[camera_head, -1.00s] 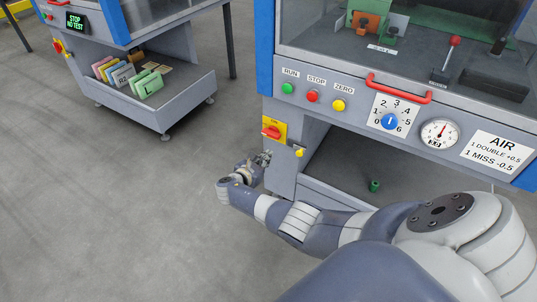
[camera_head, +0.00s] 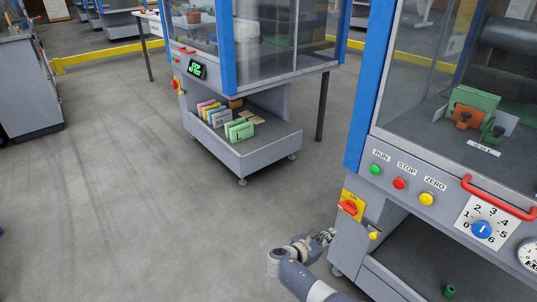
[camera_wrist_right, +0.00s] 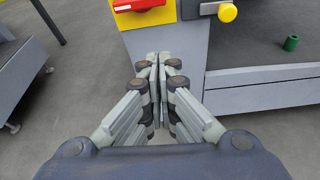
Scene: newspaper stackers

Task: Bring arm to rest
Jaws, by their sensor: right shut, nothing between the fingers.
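My right gripper (camera_head: 326,237) shows at the lower middle of the head view, beside the front left corner of the near machine (camera_head: 352,236). It is below the red rotary switch on its yellow plate (camera_head: 349,207). In the right wrist view my right gripper (camera_wrist_right: 158,62) has its fingers together with nothing between them, in front of the machine's grey corner post. I cannot tell from the wrist view whether the fingertips touch the post. My left gripper is not in any view.
The near machine has a yellow knob (camera_head: 374,235), a red handle (camera_head: 497,197) and a dial (camera_head: 483,226). Open floor (camera_head: 120,200) lies to the left.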

